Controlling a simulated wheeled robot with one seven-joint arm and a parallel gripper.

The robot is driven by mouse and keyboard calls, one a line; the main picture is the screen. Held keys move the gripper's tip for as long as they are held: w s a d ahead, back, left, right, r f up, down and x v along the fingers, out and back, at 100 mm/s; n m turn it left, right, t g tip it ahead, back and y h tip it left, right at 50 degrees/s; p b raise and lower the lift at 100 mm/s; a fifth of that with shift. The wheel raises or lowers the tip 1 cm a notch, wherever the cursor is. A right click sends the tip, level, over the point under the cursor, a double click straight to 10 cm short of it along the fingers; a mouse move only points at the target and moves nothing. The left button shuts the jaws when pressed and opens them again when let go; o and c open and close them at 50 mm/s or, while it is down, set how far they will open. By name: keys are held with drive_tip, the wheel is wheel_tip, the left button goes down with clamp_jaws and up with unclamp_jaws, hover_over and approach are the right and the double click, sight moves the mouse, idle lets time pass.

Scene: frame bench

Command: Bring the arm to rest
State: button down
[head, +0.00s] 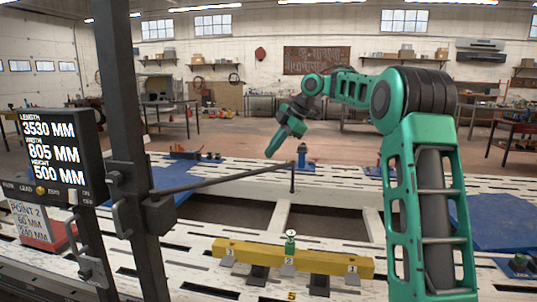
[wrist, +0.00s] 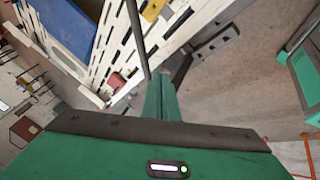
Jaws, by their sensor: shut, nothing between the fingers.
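My green arm rises at the right of the head view, bends at a black-banded joint and reaches left above the white slotted bench (head: 350,195). My gripper (head: 272,153) hangs at the arm's end, pointing down and a little left, in the air over the bench. It is shut and empty. In the wrist view the shut green fingers (wrist: 162,100) stand out from the green gripper body. Nothing appears to touch the gripper.
A dark post with a measurement display (head: 50,150) stands at the left, and a thin rod (head: 215,182) reaches from it over the bench. A yellow beam (head: 290,258) with numbered marks lies in front. Blue mats (head: 495,220) cover parts of the bench. Work tables stand behind.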

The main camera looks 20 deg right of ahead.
drive_tip(key=shift+a, duration=0.1)
drive_tip(key=s+d+f+m+g+h, duration=0.1)
drive_tip(key=s+f+m, duration=0.5)
drive_tip(key=s, duration=1.1)
drive_tip(key=s+d+f+m+g+h, duration=0.2)
drive_tip(key=s+f+m, duration=0.5)
drive_tip(key=s, duration=1)
drive_tip(key=s+d+f+m+g+h, duration=0.1)
drive_tip(key=s+d+f+m, duration=0.1)
drive_tip(key=s+f+m, duration=0.4)
drive_tip(key=s+m, duration=0.5)
drive_tip(key=s, duration=0.6)
drive_tip(key=shift+f+g, duration=0.15)
drive_tip(key=shift+g, duration=0.25)
drive_tip(key=shift+w+f+h, duration=0.25)
drive_tip(key=shift+w+h, duration=0.05)
drive_tip(key=shift+w, duration=0.35)
